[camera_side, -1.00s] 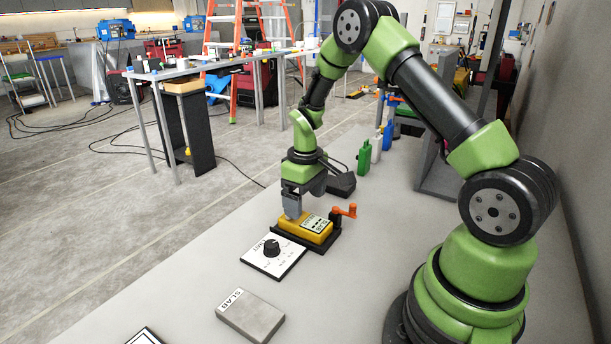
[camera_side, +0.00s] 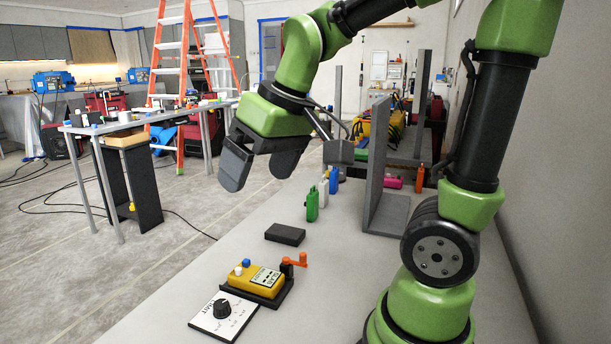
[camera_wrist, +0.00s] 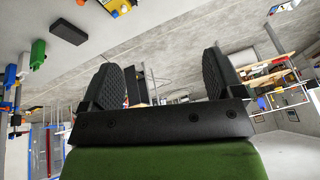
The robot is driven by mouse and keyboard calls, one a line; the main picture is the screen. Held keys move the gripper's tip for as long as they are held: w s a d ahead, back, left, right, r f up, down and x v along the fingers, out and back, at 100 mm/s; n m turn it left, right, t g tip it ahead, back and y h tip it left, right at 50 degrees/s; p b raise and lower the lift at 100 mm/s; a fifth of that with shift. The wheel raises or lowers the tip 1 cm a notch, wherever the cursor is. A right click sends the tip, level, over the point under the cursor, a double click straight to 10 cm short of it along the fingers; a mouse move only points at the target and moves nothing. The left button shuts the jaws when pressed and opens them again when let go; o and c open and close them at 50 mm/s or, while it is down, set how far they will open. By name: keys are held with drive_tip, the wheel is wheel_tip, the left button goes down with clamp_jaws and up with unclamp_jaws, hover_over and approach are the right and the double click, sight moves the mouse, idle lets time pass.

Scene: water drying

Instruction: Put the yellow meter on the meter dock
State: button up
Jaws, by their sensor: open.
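The yellow meter (camera_side: 257,280), with a blue and a white knob and a dark-lettered label, lies on a black base (camera_side: 282,297), apparently the meter dock. An orange-handled crank or clamp (camera_side: 295,261) stands at the base's right side. My gripper (camera_side: 257,180) is open and empty, raised well above and behind the meter, tilted down to the left. Its two dark fingers also show spread apart in the wrist view (camera_wrist: 163,62), with nothing between them. Part of the yellow meter (camera_wrist: 119,6) is cut off at that view's top edge.
A white dial card (camera_side: 222,316) lies in front of the meter. A black block (camera_side: 285,234) lies behind it. Green (camera_side: 312,205), white and blue bottles stand farther back, beside a grey upright frame (camera_side: 376,170). The bench in front of the bottles is mostly clear.

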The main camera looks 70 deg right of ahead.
drive_tip(key=s+a+r+m+t+y, duration=0.1)
drive_tip(key=s+a, duration=0.3)
drive_tip(key=s, duration=0.4)
drive_tip(key=shift+s+r+t, duration=0.15)
drive_tip(key=shift+r+t, duration=0.05)
drive_tip(key=shift+t, duration=0.5)
drive_tip(key=shift+c, duration=0.5)
